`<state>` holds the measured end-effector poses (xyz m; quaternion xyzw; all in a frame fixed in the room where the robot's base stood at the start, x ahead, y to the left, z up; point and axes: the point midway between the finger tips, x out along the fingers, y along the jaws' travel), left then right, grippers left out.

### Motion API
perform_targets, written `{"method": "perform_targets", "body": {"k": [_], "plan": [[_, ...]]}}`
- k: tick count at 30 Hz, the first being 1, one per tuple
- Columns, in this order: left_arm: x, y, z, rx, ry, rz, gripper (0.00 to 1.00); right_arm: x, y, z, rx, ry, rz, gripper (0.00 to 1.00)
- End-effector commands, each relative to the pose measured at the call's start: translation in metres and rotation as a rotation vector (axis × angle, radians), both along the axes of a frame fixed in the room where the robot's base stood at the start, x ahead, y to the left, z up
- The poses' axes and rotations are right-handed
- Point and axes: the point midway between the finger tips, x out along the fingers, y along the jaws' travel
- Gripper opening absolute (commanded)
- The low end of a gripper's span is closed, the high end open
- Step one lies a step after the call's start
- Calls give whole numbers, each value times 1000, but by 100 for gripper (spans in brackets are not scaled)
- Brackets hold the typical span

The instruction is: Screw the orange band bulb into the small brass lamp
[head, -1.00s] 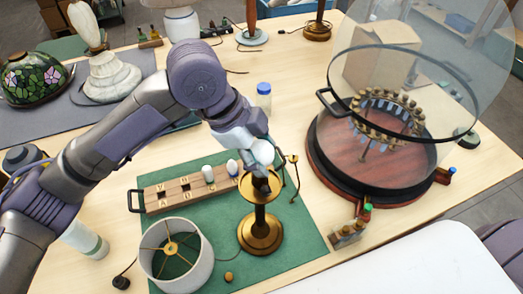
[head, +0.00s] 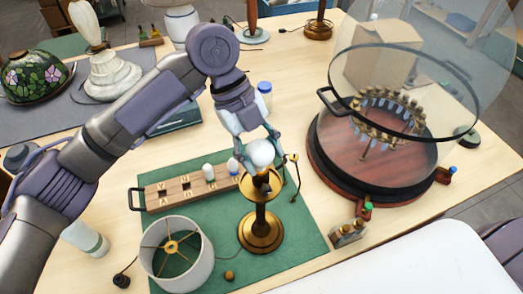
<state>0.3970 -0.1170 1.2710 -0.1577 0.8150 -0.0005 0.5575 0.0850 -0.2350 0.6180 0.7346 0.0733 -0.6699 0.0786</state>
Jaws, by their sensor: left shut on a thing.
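The small brass lamp (head: 261,222) stands upright on the green mat (head: 300,232). My left gripper (head: 257,150) is above the lamp, its fingers shut around a round white bulb (head: 260,153). The bulb is right over the lamp's socket (head: 262,181); I cannot tell whether its base is in the socket. No orange band shows on it from here. A wooden bulb rack (head: 185,191) to the left holds a white bulb (head: 208,172) and another one (head: 233,167) partly behind the gripper. My right gripper is not in view.
A white lampshade (head: 196,255) stands at the mat's front left. A small block with coloured-top pieces (head: 347,232) sits near the table's front edge.

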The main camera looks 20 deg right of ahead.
Motion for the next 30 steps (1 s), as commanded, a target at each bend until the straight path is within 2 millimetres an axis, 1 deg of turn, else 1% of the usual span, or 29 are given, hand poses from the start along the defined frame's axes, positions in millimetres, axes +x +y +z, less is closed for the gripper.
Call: {"method": "perform_targets", "body": {"k": [3, 7, 12, 15, 19, 20, 21, 25, 30], "plan": [[-1, 0, -2, 7, 3, -167, 18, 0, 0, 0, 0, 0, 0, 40], [-1, 1, -2, 5, 3, -224, 18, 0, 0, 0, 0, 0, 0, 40], [-1, 1, -3, 4, 3, -398, 18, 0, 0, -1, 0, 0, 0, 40], [0, 2, -3, 5, 3, -434, 18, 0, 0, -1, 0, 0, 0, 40], [0, 2, -3, 4, 2, -435, 18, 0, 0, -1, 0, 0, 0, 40], [0, 2, -3, 4, 3, -434, 55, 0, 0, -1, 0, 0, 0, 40], [0, 2, -3, 4, 2, -433, 62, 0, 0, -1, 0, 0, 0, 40], [0, 2, -2, 4, 1, -432, 83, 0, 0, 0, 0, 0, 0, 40], [0, 2, -1, 2, 0, -431, 83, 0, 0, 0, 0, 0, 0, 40]]}}
